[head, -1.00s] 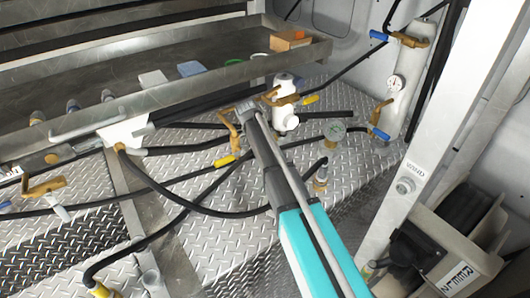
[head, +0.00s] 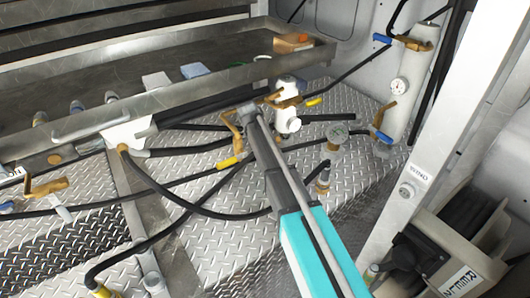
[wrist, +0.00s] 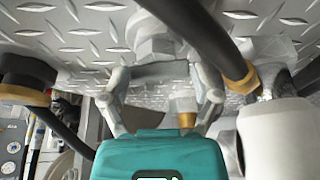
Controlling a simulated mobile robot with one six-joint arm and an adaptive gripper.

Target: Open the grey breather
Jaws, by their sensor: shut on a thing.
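A light grey fitting with a hex-shaped body (wrist: 155,45) shows in the upper middle of the wrist view; I take it to be the grey breather. My gripper (wrist: 162,76) has its two fingers on either side of the lower end of this fitting and is shut on it. In the head view my gripper (head: 248,112) is beside a brass valve handle, left of a white upright filter body (head: 287,120). The grip and the held fitting are mostly hidden there by my own arm.
A black hose (wrist: 190,30) crosses close beside the fitting. A metal tray (head: 215,88) runs behind. Bare tread plate (head: 215,240) lies at the front.

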